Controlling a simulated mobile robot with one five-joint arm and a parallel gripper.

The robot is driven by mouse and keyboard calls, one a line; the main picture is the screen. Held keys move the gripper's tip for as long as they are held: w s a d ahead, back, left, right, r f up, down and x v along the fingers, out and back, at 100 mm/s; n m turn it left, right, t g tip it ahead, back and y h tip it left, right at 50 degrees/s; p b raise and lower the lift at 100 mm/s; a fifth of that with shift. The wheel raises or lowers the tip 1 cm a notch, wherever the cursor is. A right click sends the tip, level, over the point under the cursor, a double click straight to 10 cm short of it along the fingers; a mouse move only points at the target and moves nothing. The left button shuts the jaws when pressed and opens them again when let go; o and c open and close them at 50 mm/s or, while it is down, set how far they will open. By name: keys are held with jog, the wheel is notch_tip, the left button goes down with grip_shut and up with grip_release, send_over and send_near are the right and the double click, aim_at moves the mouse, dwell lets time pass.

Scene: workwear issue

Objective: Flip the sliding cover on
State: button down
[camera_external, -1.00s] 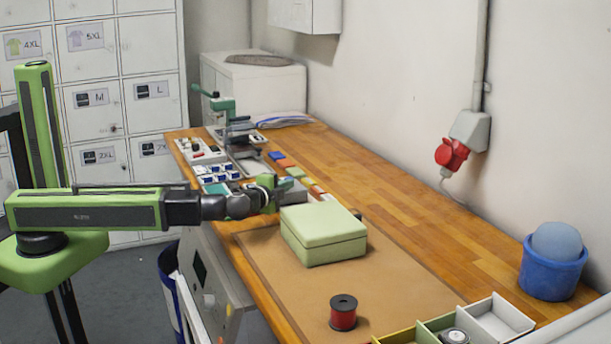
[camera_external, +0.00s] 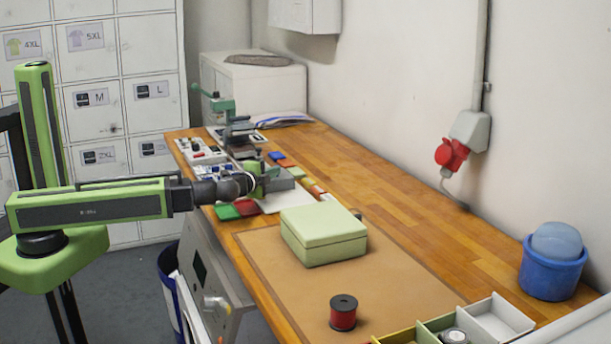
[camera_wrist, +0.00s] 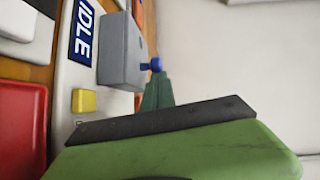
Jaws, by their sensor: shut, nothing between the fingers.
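In the wrist view a grey box (camera_wrist: 120,50) with a small blue knob (camera_wrist: 156,64) stands on a pale panel (camera_wrist: 78,78). The panel also bears a dark blue IDLE label (camera_wrist: 83,32) and a yellow square (camera_wrist: 84,101). Which part is the sliding cover I cannot tell for sure. My gripper (camera_external: 276,180) is shut and empty over the far half of the bench. Its green finger with a dark edge (camera_wrist: 158,122) fills the lower wrist view, its tip just below the blue knob. Whether they touch is unclear.
A pale green box (camera_external: 323,235) and a red spool (camera_external: 343,313) sit on a brown mat (camera_external: 290,295) nearer the camera. Red (camera_external: 246,208) and green (camera_external: 228,212) pieces lie under my wrist.

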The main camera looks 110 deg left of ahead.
jog(key=shift+s+a, duration=0.45)
jog(key=shift+s, duration=0.05)
jog(key=shift+d, duration=0.1)
jog(key=shift+s+d, duration=0.15)
jog(key=shift+d, duration=0.05)
jog(key=d, duration=0.3)
jog(key=shift+s+r, duration=0.1)
jog(key=shift+r, duration=0.15)
notch_tip(320, 180, up, 7)
jog(key=p, duration=0.7)
jog(key=shift+a, duration=0.25)
jog(key=shift+w, duration=0.2)
